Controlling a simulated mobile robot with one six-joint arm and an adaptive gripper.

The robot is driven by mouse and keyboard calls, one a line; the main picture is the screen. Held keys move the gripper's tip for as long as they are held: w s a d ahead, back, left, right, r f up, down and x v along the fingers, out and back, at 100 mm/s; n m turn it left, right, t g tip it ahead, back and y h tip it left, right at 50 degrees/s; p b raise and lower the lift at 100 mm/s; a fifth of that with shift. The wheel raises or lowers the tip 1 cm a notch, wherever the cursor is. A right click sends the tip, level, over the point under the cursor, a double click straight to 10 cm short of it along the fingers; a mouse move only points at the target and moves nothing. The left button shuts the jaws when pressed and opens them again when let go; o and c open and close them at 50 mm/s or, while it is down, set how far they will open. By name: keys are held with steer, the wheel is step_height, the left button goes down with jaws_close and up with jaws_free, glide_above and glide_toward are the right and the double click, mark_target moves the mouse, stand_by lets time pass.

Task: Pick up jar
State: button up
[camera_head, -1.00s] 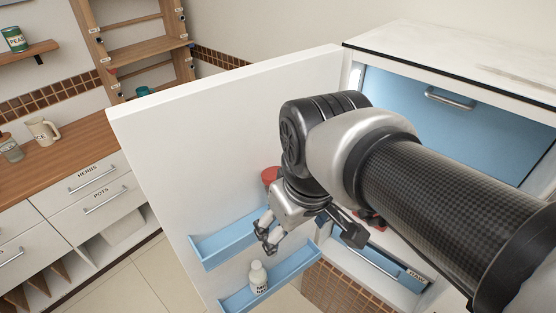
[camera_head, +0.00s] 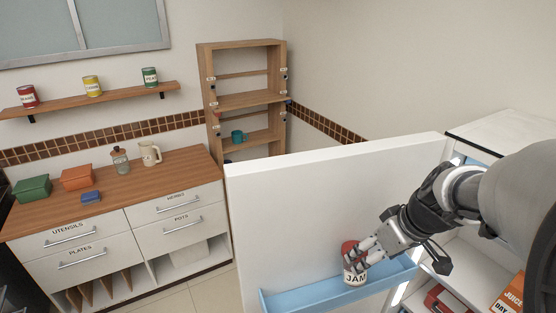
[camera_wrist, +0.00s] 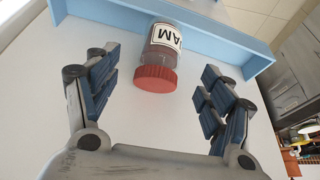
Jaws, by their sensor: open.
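The jam jar (camera_head: 355,279) has a red lid and a white label and stands in the blue shelf (camera_head: 300,297) on the inside of the open fridge door. My gripper (camera_head: 362,258) is at the jar, and its fingers partly hide it in the head view. In the wrist view the jar (camera_wrist: 162,42) lies between the two spread fingers of my gripper (camera_wrist: 160,76), with its red lid toward the palm. A gap shows on each side of the lid. The jar's lower end rests in the shelf.
The white fridge door (camera_head: 290,200) stands open. The fridge interior with a juice carton (camera_head: 508,293) is at the right. A wooden counter (camera_head: 130,190) with boxes and a mug (camera_head: 150,153) is at the left. A wooden rack (camera_head: 245,100) stands behind the door.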

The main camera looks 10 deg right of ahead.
steer(key=b+x, duration=0.1)
steer(key=x, duration=0.9)
steer(key=shift+w+a+f+b, duration=0.15)
steer(key=shift+w+f+b, duration=0.05)
steer(key=shift+b, duration=0.15)
steer(key=shift+c, duration=0.3)
steer(key=c, duration=1.4)
steer(key=shift+c, duration=0.2)
steer(key=shift+r, duration=0.15)
